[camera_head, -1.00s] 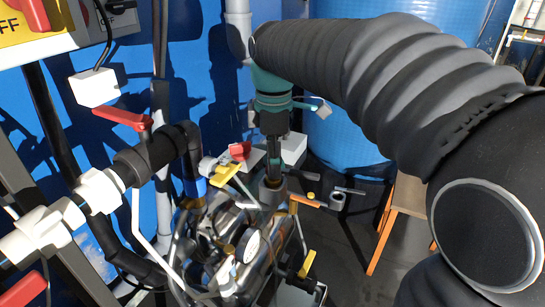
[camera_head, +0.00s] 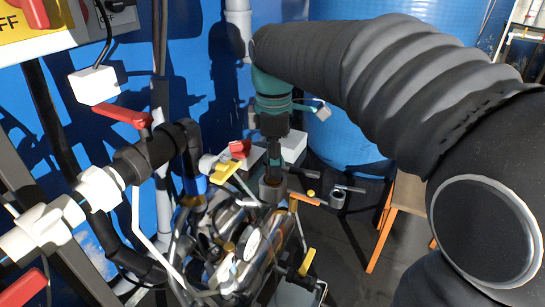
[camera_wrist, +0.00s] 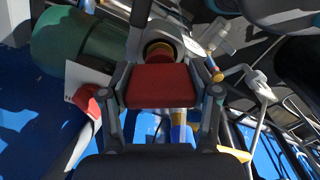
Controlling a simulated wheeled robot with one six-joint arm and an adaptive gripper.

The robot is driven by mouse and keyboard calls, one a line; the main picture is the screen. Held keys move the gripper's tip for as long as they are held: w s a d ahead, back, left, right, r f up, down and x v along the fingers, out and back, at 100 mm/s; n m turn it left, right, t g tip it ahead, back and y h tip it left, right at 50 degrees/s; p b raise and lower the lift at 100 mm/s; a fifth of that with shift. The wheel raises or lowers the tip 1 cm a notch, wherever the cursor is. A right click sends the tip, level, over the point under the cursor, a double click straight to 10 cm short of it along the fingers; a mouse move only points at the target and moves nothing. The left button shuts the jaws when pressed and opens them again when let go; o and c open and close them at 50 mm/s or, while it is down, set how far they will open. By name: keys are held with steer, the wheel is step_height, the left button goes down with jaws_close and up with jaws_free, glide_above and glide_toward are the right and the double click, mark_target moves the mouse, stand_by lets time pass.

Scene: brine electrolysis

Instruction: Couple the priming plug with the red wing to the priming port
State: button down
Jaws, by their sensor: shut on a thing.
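My gripper (camera_head: 273,153) points down over the metal pipework in the head view. In the wrist view its two fingers (camera_wrist: 167,100) are shut on the red wing (camera_wrist: 162,86) of the priming plug, one on each side. A round grey collar with an amber ring (camera_wrist: 160,52) lies just beyond the wing. In the head view a grey cylindrical fitting (camera_head: 271,190) sits directly below the fingertips. I cannot tell whether it is the plug or the priming port, nor whether the two are seated together. The wing is hidden in the head view.
A red-handled valve (camera_head: 123,117) is on the left pipe. A blue drum (camera_head: 345,135) stands behind.

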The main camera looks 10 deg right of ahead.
steer(key=shift+f, duration=0.15)
stand_by(0.8)
steer(key=shift+c, duration=0.9)
jaws_free()
step_height(320, 180, up, 11)
steer(key=shift+f, duration=0.1)
steer(key=shift+r, duration=0.5)
steer(key=shift+s+d+m, duration=0.25)
steer(key=shift+s+m, duration=0.1)
steer(key=shift+m, duration=0.05)
steer(key=s+d+f+m+t, duration=0.2)
steer(key=s+d+f+m, duration=0.2)
steer(key=s+f+m, duration=0.4)
steer(key=s+d+f+m+t, duration=0.3)
steer(key=s+d+f+m, duration=0.1)
steer(key=s+f+m, duration=0.4)
steer(key=shift+s+d+f+m+t, duration=0.3)
steer(key=shift+s+d+f, duration=0.1)
steer(key=shift+f, duration=0.45)
